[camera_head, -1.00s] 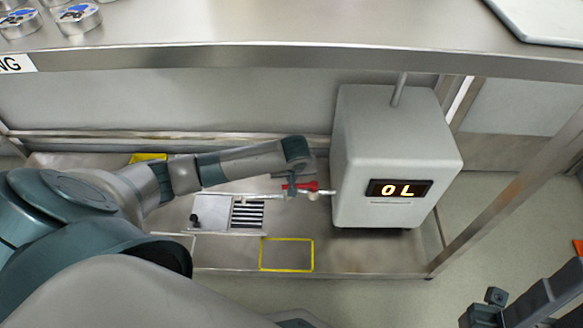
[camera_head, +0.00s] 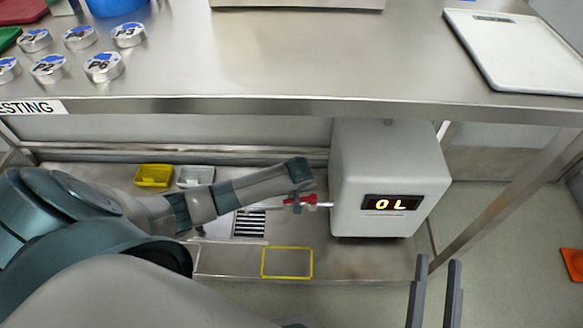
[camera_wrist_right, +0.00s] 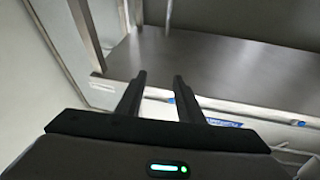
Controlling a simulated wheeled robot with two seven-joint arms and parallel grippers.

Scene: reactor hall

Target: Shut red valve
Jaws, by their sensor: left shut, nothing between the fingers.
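The red valve (camera_head: 309,198) has a small red handle on a thin pale pipe at the left side of a grey box (camera_head: 352,185). The box's display reads "OL". My left arm reaches in from the left. My left gripper (camera_head: 296,199) is at the red handle, small and partly hidden by my wrist. It is shut with nothing between its fingers; contact with the handle is unclear. My right gripper (camera_head: 434,288) is open and empty at the lower right, in front of the lower shelf. It also shows open in the right wrist view (camera_wrist_right: 160,85).
An upper metal counter (camera_head: 300,60) overhangs the valve, with several labelled silver discs (camera_head: 103,67) and a white panel (camera_head: 515,48). On the lower shelf are a yellow bin (camera_head: 154,176), a grey bin (camera_head: 195,177) and a striped grille (camera_head: 250,224). A table leg (camera_head: 495,200) stands right.

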